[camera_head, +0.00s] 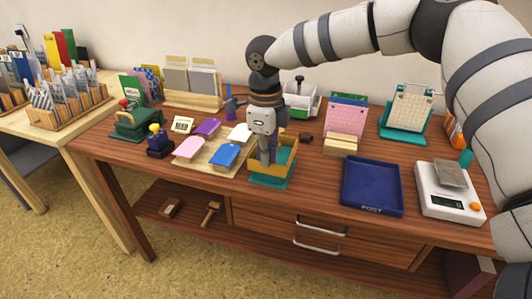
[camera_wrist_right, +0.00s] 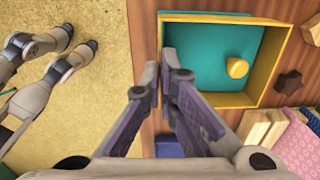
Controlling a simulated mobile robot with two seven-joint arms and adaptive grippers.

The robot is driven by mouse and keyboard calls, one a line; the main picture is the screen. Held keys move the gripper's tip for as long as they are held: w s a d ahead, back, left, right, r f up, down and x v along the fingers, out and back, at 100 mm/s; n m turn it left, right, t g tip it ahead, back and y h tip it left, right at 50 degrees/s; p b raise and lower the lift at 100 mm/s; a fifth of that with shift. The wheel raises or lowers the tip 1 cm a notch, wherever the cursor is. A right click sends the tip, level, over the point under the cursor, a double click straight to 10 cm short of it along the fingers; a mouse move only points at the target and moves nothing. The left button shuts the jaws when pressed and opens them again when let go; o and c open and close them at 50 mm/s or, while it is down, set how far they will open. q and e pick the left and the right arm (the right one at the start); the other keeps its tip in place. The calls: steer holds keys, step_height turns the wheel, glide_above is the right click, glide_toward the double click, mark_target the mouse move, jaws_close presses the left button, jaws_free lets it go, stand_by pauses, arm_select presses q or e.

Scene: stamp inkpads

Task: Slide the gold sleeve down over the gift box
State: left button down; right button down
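The gold sleeve (camera_wrist_right: 261,62) is a square, open-topped frame; it also shows near the table's front edge in the head view (camera_head: 259,168). The teal gift box (camera_wrist_right: 206,52) shows inside the frame, with a yellow knob (camera_wrist_right: 237,68) on it. A teal strip shows past the sleeve's edge in the wrist view and below it in the head view (camera_head: 270,183). I cannot tell how far the sleeve is down around the box. My right gripper (camera_wrist_right: 166,68) points down, its fingers closed on the sleeve's near wall. My left gripper is in neither view.
A blue POST tray (camera_head: 372,186) and a white scale (camera_head: 449,192) stand to the right. Wooden blocks (camera_head: 341,145) stand right behind. Wood is bare between sleeve and tray.

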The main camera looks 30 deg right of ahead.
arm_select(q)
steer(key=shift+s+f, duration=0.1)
arm_select(e)
steer(key=shift+f, duration=0.7)
stand_by(0.7)
steer(key=c, duration=1.7)
jaws_free()
